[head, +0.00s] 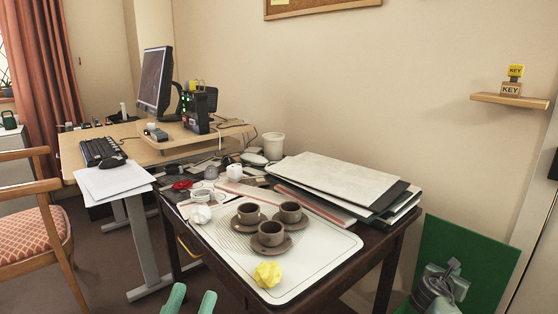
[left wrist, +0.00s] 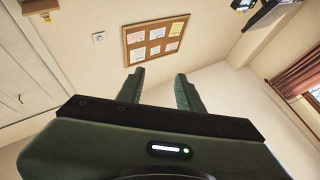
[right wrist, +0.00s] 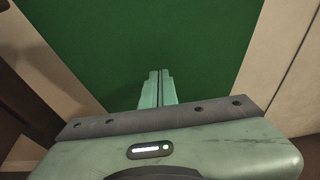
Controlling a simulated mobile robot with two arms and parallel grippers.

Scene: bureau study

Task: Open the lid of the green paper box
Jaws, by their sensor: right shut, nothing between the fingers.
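The green paper box shows as a broad flat green surface (head: 484,245) on the floor right of the dark table, partly cut off by the lower picture edge. In the right wrist view the green surface (right wrist: 150,40) fills the middle ahead of my fingers. I cannot tell where its lid edge is. My right gripper (right wrist: 157,75) is shut and empty, pointing at the green surface; I cannot tell whether it touches. In the head view my right arm's end covers part of the green. My left gripper (head: 190,300) is open and empty in front of the table; its fingers (left wrist: 160,80) stand apart.
A dark table (head: 385,265) carries a white tray (head: 335,255) with cups on saucers, crumpled paper and stacked boards (head: 335,180). A desk (head: 125,145) with a monitor and a chair (head: 35,230) are at the left. A wall shelf (head: 510,100) is above right.

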